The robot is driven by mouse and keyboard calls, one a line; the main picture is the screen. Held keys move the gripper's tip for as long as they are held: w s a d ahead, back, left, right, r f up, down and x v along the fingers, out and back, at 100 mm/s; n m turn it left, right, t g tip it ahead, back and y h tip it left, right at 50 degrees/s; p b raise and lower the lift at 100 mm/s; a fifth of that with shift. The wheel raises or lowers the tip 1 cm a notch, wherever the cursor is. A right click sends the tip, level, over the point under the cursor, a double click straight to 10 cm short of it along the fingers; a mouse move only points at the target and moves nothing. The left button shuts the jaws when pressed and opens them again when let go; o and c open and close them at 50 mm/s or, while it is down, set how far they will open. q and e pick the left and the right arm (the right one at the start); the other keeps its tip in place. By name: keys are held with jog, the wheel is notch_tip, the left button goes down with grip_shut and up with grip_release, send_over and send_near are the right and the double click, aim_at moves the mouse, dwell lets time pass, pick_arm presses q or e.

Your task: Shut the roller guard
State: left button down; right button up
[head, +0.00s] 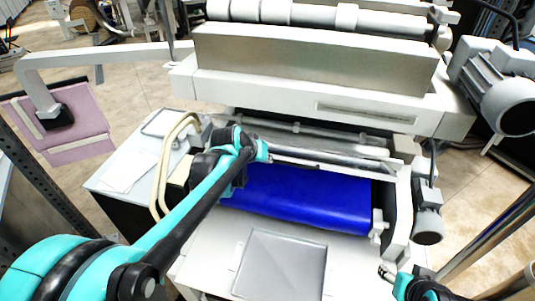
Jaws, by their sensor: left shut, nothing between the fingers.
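The roller sheeter is a large white machine with a wide bright blue surface (310,198) low at its front. A long grey metal bar (335,159) runs across just behind the blue surface. A broad grey panel (310,63) stands upright above, under white rollers. I cannot tell for sure which part is the roller guard. My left gripper (264,151) is shut and empty, close to the left end of the bar; contact is unclear. The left arm hides the left end of the blue surface. My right gripper (387,272) is low at the right, apart from the machine; its jaws are unclear.
A grey tray (281,264) lies on the white front shelf. A beige looped tube (166,165) rises at the left beside papers (128,170). A grey motor (508,103) juts out at the right. A pink panel (64,124) hangs at the far left.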

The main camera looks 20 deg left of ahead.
pick_arm(q)
jog(key=s+f+t+b, duration=0.3)
jog(key=f+t+b, duration=0.2)
jog(key=f+b, duration=2)
jog(key=shift+d+f+m+b, duration=0.2)
jog(key=shift+f+m+b, duration=0.15)
jog(key=shift+f, duration=0.5)
jog(key=shift+s+r, duration=0.1)
jog(key=shift+s, duration=0.05)
